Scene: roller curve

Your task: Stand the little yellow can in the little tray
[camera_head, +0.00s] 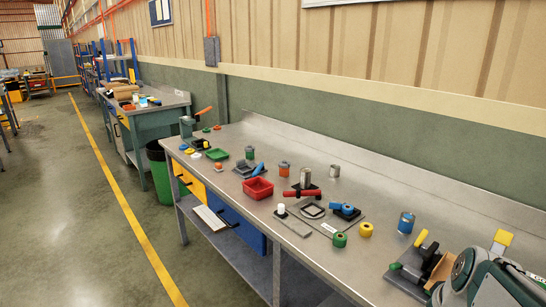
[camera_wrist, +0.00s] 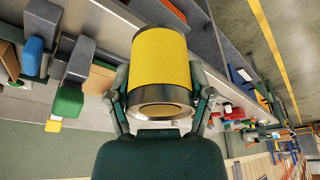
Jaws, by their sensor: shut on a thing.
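In the wrist view, my gripper (camera_wrist: 161,97) is shut on the yellow can (camera_wrist: 160,62), one finger on each side. The can has a yellow band between metal rims, and its recessed brownish end faces the camera. It is held clear of the bench. In the head view, part of my arm (camera_head: 485,280) is at the bottom right; my fingertips cannot be made out there. A small red tray (camera_head: 257,181) and a smaller green tray (camera_head: 217,154) stand on the bench, to the left of my arm. I cannot tell which tray is meant.
The long metal bench (camera_head: 405,205) carries several small items. A yellow roll (camera_head: 366,229), green roll (camera_head: 339,240) and blue can (camera_head: 406,223) stand near my arm. A dark fixture with a brown block (camera_head: 441,271) is close beside it. A metal cylinder (camera_head: 305,178) stands behind the red tray.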

